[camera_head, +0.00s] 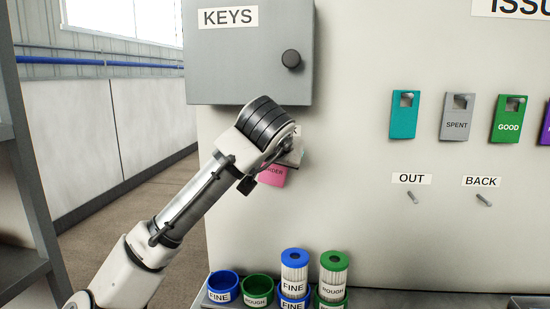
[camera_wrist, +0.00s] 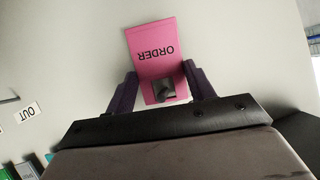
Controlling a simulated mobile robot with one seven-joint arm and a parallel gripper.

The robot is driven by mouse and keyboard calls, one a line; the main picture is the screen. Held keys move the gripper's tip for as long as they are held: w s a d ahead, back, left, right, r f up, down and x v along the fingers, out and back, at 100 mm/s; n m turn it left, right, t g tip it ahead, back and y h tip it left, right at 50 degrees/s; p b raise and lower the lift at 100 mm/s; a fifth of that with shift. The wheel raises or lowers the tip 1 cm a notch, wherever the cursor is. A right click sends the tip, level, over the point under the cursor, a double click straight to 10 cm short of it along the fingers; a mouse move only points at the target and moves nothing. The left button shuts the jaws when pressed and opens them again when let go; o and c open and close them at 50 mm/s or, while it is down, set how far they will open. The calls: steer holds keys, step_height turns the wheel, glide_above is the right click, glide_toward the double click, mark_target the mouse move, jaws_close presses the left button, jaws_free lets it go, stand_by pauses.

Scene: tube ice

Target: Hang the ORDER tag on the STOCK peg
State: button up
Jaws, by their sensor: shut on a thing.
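The pink ORDER tag (camera_head: 273,176) is in front of the pale wall panel, below the grey KEYS box, partly hidden by my arm. In the wrist view the ORDER tag (camera_wrist: 153,48) lies between the two dark fingers of my gripper (camera_wrist: 160,72), which are shut on it. Its square hole is at the end nearest the wrist. Something grey and dark shows in the hole; I cannot tell whether it is a peg. My gripper (camera_head: 289,150) is partly hidden by my wrist in the head view. No STOCK label is readable in either view.
The KEYS box (camera_head: 235,65) juts out above my wrist. Teal (camera_head: 403,122), SPENT (camera_head: 457,125) and GOOD (camera_head: 508,128) tags hang at right. The OUT peg (camera_head: 413,198) and BACK peg (camera_head: 484,201) look bare. Filter cartridges (camera_head: 333,277) and cups stand below.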

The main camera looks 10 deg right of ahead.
stand_by(0.3)
steer(key=o, duration=1)
steer(key=shift+o, duration=0.2)
